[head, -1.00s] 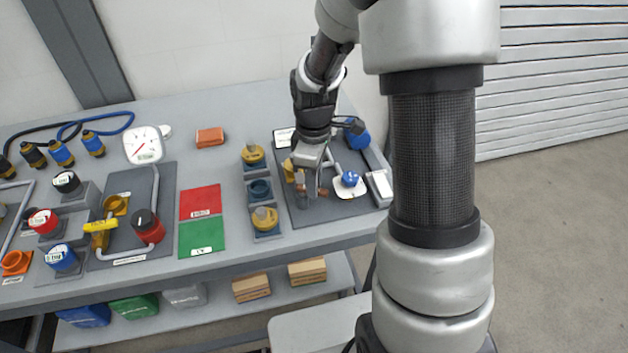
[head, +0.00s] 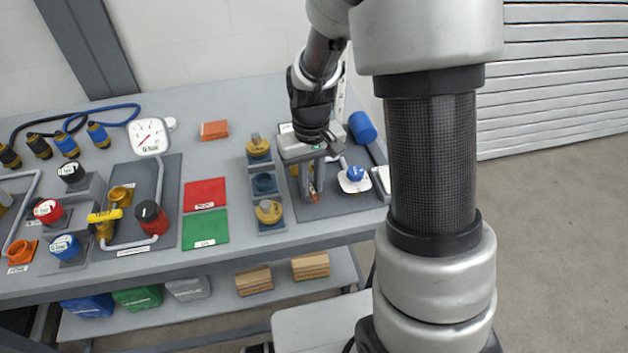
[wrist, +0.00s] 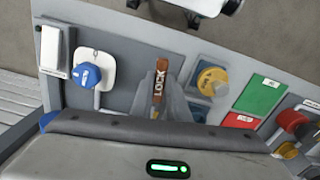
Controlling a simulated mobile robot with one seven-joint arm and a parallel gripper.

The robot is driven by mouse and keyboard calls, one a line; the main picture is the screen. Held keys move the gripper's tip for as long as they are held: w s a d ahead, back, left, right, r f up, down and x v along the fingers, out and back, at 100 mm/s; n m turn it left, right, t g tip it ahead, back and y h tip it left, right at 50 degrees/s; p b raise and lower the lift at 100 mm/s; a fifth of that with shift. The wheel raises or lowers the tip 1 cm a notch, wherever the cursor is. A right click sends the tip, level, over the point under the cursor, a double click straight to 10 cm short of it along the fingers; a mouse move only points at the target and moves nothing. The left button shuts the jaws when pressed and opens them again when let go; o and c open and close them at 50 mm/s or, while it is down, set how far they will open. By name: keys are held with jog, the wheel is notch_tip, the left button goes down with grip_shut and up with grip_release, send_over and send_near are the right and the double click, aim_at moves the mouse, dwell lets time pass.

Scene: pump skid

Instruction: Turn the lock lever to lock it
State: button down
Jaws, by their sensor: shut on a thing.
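The lock lever (wrist: 161,82) is a brown-orange bar with the word LOCK on it, seen in the middle of the wrist view, pointing away from the gripper body. In the head view a small orange bit of the lever (head: 312,188) shows between the fingers. My gripper (wrist: 166,102) is shut on the lever, with grey fingers about it. In the head view my gripper (head: 311,190) points down over the dark panel at the right of the bench. The lever's pivot is hidden by the fingers.
A blue knob on a white plate (head: 355,180) stands just right of my gripper. Yellow-capped parts in a grey holder (head: 268,212) stand to its left. Green (head: 204,229) and red (head: 205,195) mats lie further left. A blue cylinder (head: 362,127) is behind.

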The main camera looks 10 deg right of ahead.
jog(key=shift+a+m, duration=0.2)
jog(key=shift+m, duration=0.7)
jog(key=c, duration=1.7)
grip_release()
jog(key=shift+r, duration=0.1)
jog(key=shift+r+p, duration=0.95)
jog(key=shift+r, duration=7.7)
